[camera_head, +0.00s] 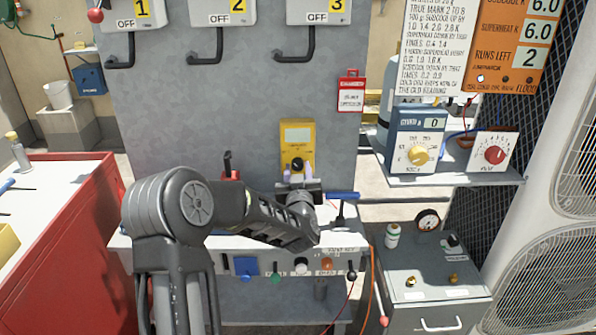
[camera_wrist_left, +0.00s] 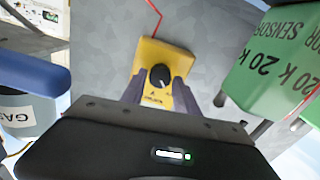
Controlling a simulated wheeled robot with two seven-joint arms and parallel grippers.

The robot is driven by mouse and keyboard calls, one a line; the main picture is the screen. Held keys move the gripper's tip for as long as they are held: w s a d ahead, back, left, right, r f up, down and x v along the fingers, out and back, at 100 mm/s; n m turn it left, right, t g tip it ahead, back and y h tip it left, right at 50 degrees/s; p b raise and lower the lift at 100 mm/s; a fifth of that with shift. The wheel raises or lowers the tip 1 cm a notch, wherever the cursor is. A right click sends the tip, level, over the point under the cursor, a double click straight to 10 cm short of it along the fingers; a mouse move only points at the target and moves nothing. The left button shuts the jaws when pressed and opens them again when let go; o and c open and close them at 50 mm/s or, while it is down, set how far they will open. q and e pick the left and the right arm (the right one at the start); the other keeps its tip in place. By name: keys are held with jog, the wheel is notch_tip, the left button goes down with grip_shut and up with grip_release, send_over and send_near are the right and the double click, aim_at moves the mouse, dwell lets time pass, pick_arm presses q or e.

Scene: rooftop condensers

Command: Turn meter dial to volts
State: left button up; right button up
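The yellow meter (camera_head: 297,133) stands upright against the grey panel in the head view, with a pale display at its top and a black dial (camera_head: 297,163) low on its face. In the left wrist view, the meter (camera_wrist_left: 165,52) shows with its black dial (camera_wrist_left: 161,76) bearing a white pointer mark. My left gripper (camera_head: 298,172) is in front of the meter's lower part; in the left wrist view the gripper (camera_wrist_left: 159,86) is open, with one finger to each side of the dial. I cannot tell whether the fingers touch it. The dial's setting is unreadable. My right gripper is not in view.
A bench (camera_head: 215,262) with several switches lies below the meter. A blue-handled tool (camera_head: 342,195) is just right of my gripper. Green sensor blocks (camera_wrist_left: 270,70) show close on the right in the wrist view. A blue dial box (camera_head: 417,140) sits on the right shelf.

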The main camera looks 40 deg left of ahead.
pick_arm(q)
grip_shut()
jog(key=shift+m, duration=0.5)
jog(key=shift+m+b, duration=0.3)
jog(key=shift+m, duration=0.2)
jog(key=shift+d+m, duration=0.1)
jog(key=shift+m, duration=1.1)
jog(key=m, duration=0.4)
jog(key=shift+m, duration=0.3)
